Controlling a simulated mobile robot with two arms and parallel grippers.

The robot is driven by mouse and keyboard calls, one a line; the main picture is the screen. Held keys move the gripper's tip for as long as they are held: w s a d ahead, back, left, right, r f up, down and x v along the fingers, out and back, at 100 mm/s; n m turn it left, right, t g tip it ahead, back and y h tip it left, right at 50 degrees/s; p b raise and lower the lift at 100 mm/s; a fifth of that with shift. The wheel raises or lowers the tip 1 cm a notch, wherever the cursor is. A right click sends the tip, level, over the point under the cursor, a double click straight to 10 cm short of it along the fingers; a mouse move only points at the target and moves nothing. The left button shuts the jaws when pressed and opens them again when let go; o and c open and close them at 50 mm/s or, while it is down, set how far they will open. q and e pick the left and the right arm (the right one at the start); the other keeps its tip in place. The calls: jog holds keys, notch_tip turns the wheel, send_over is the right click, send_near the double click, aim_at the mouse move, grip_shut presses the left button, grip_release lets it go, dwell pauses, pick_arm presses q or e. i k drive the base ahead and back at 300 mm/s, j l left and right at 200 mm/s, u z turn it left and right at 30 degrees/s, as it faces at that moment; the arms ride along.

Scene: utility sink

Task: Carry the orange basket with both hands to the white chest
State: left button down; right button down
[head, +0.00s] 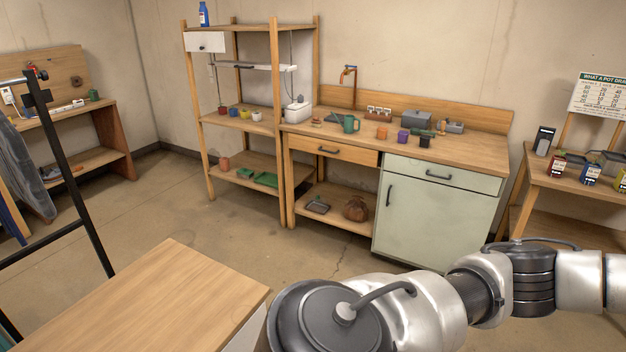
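I see no orange basket in the head view. A low piece of furniture (165,300) with a pale wooden top stands at the lower left. A strip of its side shows white at its right edge, and I cannot tell whether it is the white chest. One of my arms crosses the lower right, with its hand end out of the picture. Neither gripper is in view.
A wooden shelf rack (275,90) and a workbench (455,150) with a pale green cabinet (435,215) line the back wall. A side table (570,180) stands at right. A black metal frame (70,175) rises at left. Concrete floor (240,230) between is clear.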

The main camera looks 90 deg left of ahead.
aim_at(136, 323)
jog(key=u, duration=4.2)
jog(key=i+l+u, duration=0.25)
jog(key=l+u, duration=0.2)
jog(key=l, duration=0.15)
jog(key=l+u, duration=0.25)
jog(key=i+l, duration=0.1)
jog(key=l, duration=0.5)
jog(key=i, duration=0.05)
